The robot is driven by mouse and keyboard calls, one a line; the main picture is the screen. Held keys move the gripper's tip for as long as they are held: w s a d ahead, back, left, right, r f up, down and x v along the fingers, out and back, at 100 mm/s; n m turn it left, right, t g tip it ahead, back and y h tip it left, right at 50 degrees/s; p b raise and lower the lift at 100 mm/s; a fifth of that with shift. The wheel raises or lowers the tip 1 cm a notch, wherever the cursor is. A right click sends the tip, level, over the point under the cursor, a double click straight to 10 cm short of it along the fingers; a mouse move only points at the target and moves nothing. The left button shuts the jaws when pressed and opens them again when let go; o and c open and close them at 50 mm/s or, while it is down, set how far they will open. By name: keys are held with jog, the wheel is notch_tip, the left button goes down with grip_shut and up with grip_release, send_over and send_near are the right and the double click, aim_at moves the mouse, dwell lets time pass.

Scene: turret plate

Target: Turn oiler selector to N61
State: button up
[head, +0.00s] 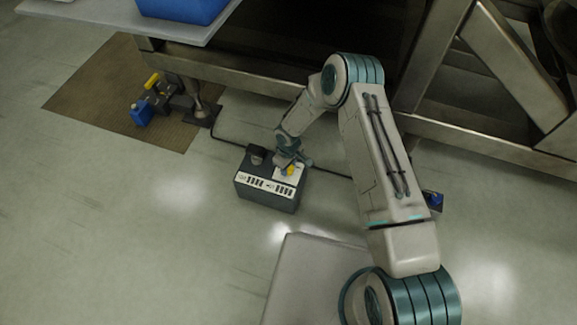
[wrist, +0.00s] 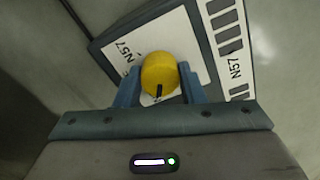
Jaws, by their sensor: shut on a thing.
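The oiler is a dark grey box (head: 262,196) on the floor with a white label strip along its upper front edge. Its selector is a yellow round knob (wrist: 160,73) with a black pointer mark, on a white plate (wrist: 193,42) on the box's top. In the wrist view the mark points down toward my gripper's body. "N57" is printed on the plate left of the knob and again on the strip at right; I cannot read N61. My gripper (wrist: 158,88) is shut on the knob, one blue finger on each side. In the head view my gripper (head: 287,168) partly hides the knob.
A dark cable (head: 232,143) runs along the floor behind the box. A brown mat (head: 95,92) with a blue and yellow device (head: 148,105) lies at left. Metal frames (head: 490,130) stand behind and right. Floor left of the box is clear.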

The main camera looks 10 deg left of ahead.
dwell(0.4)
jog(key=o, duration=1)
notch_tip(320, 180, up, 14)
jog(key=p, duration=0.5)
jog(key=shift+w+d, duration=0.1)
jog(key=shift+w, duration=0.05)
